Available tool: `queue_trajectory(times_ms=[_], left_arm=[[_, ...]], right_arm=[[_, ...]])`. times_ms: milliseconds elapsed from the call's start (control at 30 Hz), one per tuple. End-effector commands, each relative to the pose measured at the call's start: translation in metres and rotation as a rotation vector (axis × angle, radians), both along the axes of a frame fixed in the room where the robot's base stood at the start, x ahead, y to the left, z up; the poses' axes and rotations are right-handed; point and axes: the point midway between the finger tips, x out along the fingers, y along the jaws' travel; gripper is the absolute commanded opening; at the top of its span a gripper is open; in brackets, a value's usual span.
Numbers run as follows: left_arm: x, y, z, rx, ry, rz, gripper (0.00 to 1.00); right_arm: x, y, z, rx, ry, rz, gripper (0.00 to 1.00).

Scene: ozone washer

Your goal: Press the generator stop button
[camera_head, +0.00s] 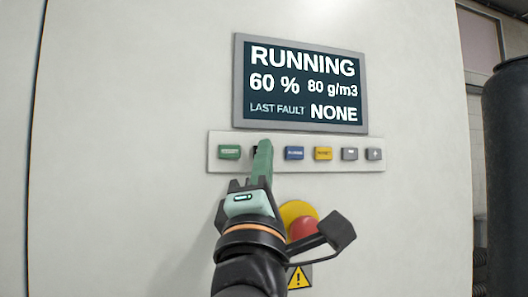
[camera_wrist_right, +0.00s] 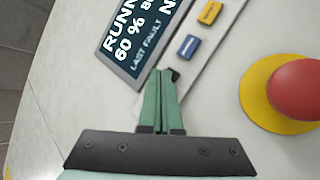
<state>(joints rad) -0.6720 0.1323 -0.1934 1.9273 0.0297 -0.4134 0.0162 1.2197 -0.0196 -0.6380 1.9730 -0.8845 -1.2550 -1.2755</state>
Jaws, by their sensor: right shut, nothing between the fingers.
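A row of buttons sits on a light strip (camera_head: 378,165) under the display. The second button from the left is dark (camera_head: 255,151) and mostly hidden behind my right gripper (camera_head: 264,147). Its label cannot be read, so I cannot confirm it is the stop button. In the right wrist view a corner of the dark button (camera_wrist_right: 175,75) shows beside my fingertips (camera_wrist_right: 163,74). My right gripper is shut and empty, its green fingers pointing at the panel over that button. I cannot tell whether the tips touch it. My left gripper is out of view.
The display (camera_head: 303,84) reads RUNNING, 60 %, 80 g/m3, LAST FAULT NONE. A green button (camera_head: 229,152) is left of my fingers; blue (camera_head: 294,153), yellow (camera_head: 323,153) and grey buttons are right. A red mushroom button (camera_head: 303,228) on yellow sits below, close to my wrist.

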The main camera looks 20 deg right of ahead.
Motion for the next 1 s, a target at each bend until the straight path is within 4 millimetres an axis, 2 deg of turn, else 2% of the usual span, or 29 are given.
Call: queue_trajectory(times_ms=[533,1000], left_arm=[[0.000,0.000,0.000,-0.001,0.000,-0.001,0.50],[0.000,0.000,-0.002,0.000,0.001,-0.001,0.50]], right_arm=[[0.002,0.000,0.000,0.000,0.001,0.001,0.00],[-0.013,0.000,-0.001,0.000,0.001,0.000,0.00]])
